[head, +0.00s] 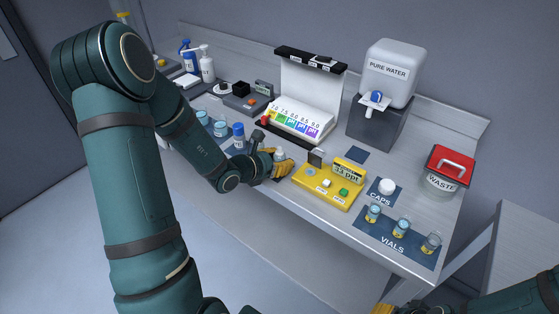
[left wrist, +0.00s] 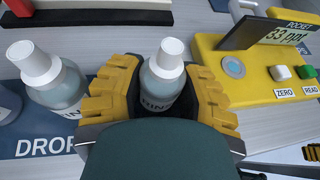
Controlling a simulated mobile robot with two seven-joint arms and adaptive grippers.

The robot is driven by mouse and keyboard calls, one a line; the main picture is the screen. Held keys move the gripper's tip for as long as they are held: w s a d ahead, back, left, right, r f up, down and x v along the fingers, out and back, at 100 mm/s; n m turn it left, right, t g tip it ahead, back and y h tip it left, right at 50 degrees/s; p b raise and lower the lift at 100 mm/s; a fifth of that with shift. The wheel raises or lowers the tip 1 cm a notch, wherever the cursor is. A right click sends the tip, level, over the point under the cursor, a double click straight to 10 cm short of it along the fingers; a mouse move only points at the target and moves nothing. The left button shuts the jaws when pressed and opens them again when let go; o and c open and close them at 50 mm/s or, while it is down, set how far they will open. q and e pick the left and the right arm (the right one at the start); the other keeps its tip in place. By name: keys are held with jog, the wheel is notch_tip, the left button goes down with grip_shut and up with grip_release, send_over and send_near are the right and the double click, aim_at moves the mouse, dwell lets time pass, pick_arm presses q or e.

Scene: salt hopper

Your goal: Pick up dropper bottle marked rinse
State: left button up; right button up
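The dropper bottle marked rinse (left wrist: 162,80) is small and pale with a white cap. In the left wrist view it stands upright between the yellow fingers of my left gripper (left wrist: 160,90), its label partly hidden. The fingers lie close on both sides; I cannot tell whether they press on it. In the head view the bottle's white cap (head: 280,153) shows at my left gripper (head: 274,166), at the bench's front. Only a yellow bit of my right gripper (head: 383,309) shows at the bottom edge.
A second white-capped bottle (left wrist: 55,80) stands close left on the dark dropper mat (left wrist: 40,145). The yellow pocket meter (head: 325,188) lies close right. Behind is the colour chart stand (head: 308,85). Vials (head: 401,228), a cap (head: 387,186) and a waste bin (head: 447,170) are farther right.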

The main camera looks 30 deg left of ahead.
pick_arm(q)
grip_shut()
jog(key=shift+r, duration=0.1)
notch_tip(320, 180, up, 10)
jog(key=p, duration=0.2)
jog(key=shift+p, duration=0.35)
